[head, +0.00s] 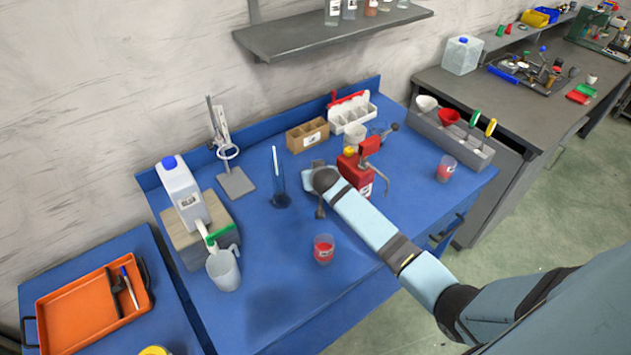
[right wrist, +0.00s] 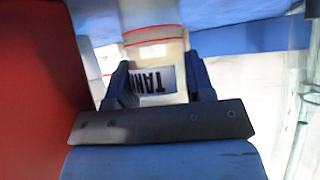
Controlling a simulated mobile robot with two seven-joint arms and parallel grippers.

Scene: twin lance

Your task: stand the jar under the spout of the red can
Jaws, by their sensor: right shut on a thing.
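The red can (head: 355,176) stands toward the back of the blue bench, just right of my right gripper. It has a red top part and a thin grey curved piece on its right side; I cannot tell for sure which part is the spout. My right gripper (head: 318,190) is left of the can, its fingers mostly hidden by my wrist. In the right wrist view it (right wrist: 160,92) is shut on a pale jar (right wrist: 158,52) with a red rim and a label that reads upside down. The can's red side (right wrist: 40,90) fills the left of that view. My left gripper is not in view.
A beaker with red contents (head: 323,249) stands in front of my gripper, and another (head: 445,170) to the right. A tall blue glass (head: 281,190), a ring stand (head: 236,182) and a white jug (head: 224,268) are left. The bench front is mostly clear.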

